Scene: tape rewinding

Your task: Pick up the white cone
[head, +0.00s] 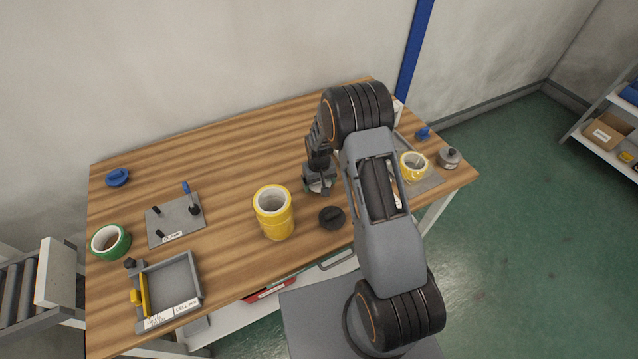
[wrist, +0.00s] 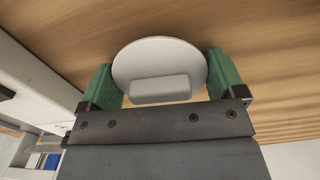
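The white cone (wrist: 160,60) shows in the wrist view as a round white disc with a block-shaped grip (wrist: 160,89) facing the camera. My gripper (wrist: 160,70) has its two green fingers on opposite sides of the disc, their inner faces against its rim, with small gaps beside the block. It looks shut on the disc. In the head view my gripper (head: 318,182) is low over the middle right of the wooden table (head: 240,150), and the white cone is hidden there. I cannot tell whether the cone touches the table.
A black cone (head: 331,217) and stacked yellow tape rolls (head: 274,213) stand close to my gripper. A yellow roll (head: 413,166) and a grey cone (head: 449,158) are at the right. A green roll (head: 110,242), a clamp plate (head: 174,222) and a grey tray (head: 196,273) are at the left.

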